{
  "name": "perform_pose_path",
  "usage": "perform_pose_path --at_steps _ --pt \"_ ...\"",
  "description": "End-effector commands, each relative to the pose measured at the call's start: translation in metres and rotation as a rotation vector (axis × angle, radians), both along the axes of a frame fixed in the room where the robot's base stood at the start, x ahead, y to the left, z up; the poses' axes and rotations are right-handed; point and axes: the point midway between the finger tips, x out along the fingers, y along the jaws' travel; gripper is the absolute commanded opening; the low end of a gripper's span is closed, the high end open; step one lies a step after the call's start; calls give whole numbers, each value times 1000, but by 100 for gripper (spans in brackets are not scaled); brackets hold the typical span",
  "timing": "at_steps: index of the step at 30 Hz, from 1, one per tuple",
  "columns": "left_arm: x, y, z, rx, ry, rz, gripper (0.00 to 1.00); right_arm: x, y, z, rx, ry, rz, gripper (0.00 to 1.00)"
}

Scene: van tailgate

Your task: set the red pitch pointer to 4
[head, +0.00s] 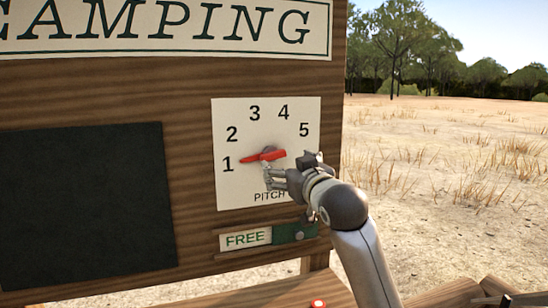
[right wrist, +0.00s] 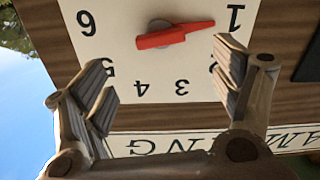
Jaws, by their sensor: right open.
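The red pitch pointer (head: 262,156) sits on a grey hub at the middle of the white dial plate (head: 228,190). Its narrow tip points left, just above the 1. In the right wrist view the dial appears upside down, and the pointer (right wrist: 175,35) has its tip near the 1. My right gripper (head: 288,173) is in front of the lower right of the dial and hides the 6 in the head view. In the right wrist view my right gripper (right wrist: 165,82) has its fingers wide apart, with nothing between them. My left gripper is not in view.
Below the dial is a slider with a FREE label (head: 246,239) and a green plate (head: 295,233). A dark panel (head: 85,210) is at left on the wooden board (head: 190,85), under the CAMPING sign (head: 170,48). Open dry ground lies to the right.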

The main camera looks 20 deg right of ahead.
Motion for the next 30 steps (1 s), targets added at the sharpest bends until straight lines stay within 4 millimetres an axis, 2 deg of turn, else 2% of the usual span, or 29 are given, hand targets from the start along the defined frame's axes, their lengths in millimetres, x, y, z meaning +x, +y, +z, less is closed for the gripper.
perform_pose_path --at_steps 18,24,30 --pt "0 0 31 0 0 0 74 84 3 1 1 4 0 84" --pt "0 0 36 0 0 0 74 99 4 0 0 3 -1 84" --pt "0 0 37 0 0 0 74 104 4 -1 0 1 0 84"
